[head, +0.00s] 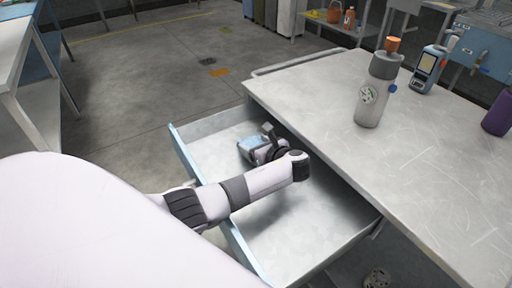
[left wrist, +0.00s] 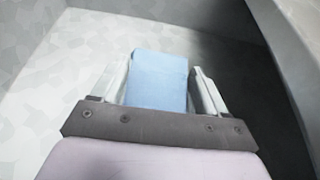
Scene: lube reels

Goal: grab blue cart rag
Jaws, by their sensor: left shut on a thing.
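The blue rag (left wrist: 160,78) is a light blue block-like bundle between the two fingers of my left gripper (left wrist: 158,88) in the left wrist view. My left gripper is shut on it. In the head view, my left arm reaches into the open drawer (head: 290,232) of the cart, and the rag (head: 247,146) shows as a small blue patch at the gripper, low in the drawer. The gripper and wrist partly hide it. I cannot tell whether the rag touches the drawer floor. My right gripper is not in view.
The cart's edge overhangs the drawer's right side. The drawer is otherwise bare. Open floor (head: 150,90) lies beyond it.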

